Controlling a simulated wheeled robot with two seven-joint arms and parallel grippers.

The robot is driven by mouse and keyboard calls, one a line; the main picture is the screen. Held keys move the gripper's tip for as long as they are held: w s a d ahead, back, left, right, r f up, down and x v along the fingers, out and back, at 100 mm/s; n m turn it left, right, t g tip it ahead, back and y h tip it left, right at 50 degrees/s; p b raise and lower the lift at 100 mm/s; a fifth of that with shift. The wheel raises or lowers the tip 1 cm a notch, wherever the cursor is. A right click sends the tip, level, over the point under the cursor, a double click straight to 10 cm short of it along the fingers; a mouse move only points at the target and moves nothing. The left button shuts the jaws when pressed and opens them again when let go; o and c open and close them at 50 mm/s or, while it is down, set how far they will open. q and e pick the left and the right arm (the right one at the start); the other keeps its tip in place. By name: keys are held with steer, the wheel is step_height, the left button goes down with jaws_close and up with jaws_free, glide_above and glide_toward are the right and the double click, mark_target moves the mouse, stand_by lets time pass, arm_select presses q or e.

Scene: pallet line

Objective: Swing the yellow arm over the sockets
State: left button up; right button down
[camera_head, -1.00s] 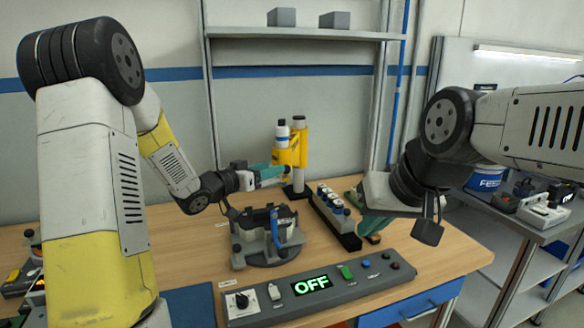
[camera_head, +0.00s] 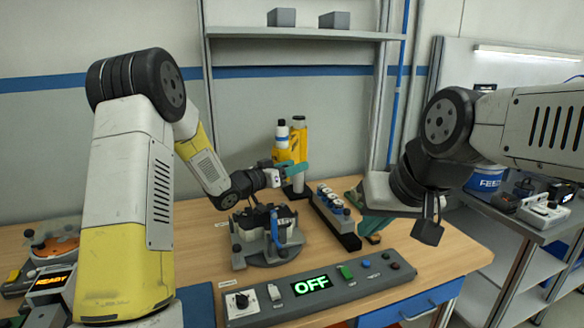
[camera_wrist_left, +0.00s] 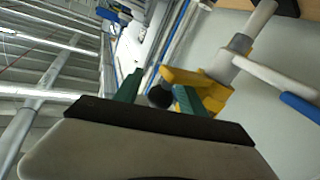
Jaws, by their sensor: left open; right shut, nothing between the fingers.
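The yellow arm (camera_head: 283,156) sits on an upright post (camera_head: 299,180) at the back of the table, with a white and black cylinder on it. The sockets (camera_head: 335,207) stand in a dark rack to the right of and in front of the post. My left gripper (camera_head: 290,168) is open at the yellow arm. In the left wrist view, a black round knob (camera_wrist_left: 160,96) shows between its green fingers, beside the yellow arm (camera_wrist_left: 208,88); I cannot tell whether they touch. My right gripper (camera_head: 372,224) is shut and empty right of the rack, partly hidden by its wrist.
A dark fixture with a blue lever (camera_head: 276,230) stands in front of the post. A control panel (camera_head: 320,290) reading OFF lies along the front edge. A side bench (camera_head: 540,225) with equipment is at the right. Bare wood shows left of the fixture.

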arm_select(q)
jaws_close()
stand_by(1.4)
